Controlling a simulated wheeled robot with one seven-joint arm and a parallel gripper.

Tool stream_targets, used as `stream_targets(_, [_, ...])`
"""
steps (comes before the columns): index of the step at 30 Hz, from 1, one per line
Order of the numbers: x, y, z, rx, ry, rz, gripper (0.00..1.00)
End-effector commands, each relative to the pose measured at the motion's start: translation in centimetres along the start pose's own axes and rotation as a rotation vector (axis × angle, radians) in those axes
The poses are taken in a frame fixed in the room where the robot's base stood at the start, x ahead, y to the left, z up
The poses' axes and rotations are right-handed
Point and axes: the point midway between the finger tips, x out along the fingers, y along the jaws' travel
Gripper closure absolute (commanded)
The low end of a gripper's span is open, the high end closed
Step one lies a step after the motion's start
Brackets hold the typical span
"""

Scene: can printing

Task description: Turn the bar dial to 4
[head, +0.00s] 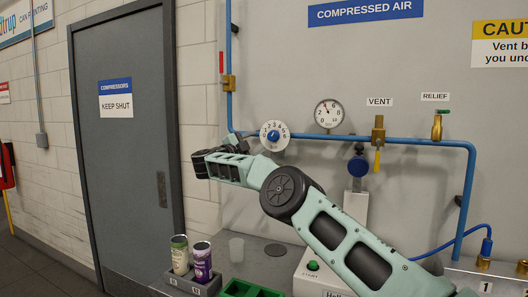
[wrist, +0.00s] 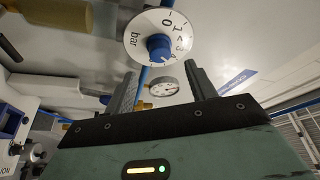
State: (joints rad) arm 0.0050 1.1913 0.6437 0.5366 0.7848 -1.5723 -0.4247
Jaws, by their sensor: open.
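The bar dial (head: 274,135) is a round white plate with black numbers and a blue knob in its middle, on the grey panel below the compressed air sign. In the wrist view the dial plate (wrist: 138,22) shows "bar" and numbers from 0, with the blue knob (wrist: 160,47) just beyond my fingertips. I cannot read which number the knob points at. My gripper (wrist: 160,70) is open, its two dark fingers apart with nothing between them. In the head view my gripper (head: 238,142) is just left of the dial, partly hidden by my arm.
A pressure gauge (head: 329,113) is right of the dial, its needle left of top.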

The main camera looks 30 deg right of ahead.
Motion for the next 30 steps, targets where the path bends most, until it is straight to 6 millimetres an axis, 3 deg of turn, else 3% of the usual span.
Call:
stream_targets(6, [-5.3,0.3,0.2,0.002,-0.002,-0.002,0.44])
stream_targets(12, [-8.3,0.1,0.1,0.001,0.001,-0.001,0.44])
stream_targets(18, [-9.5,0.0,0.0,0.000,0.001,0.000,0.44])
stream_targets(30, [-9.5,0.0,-0.1,0.000,0.002,0.000,0.44])
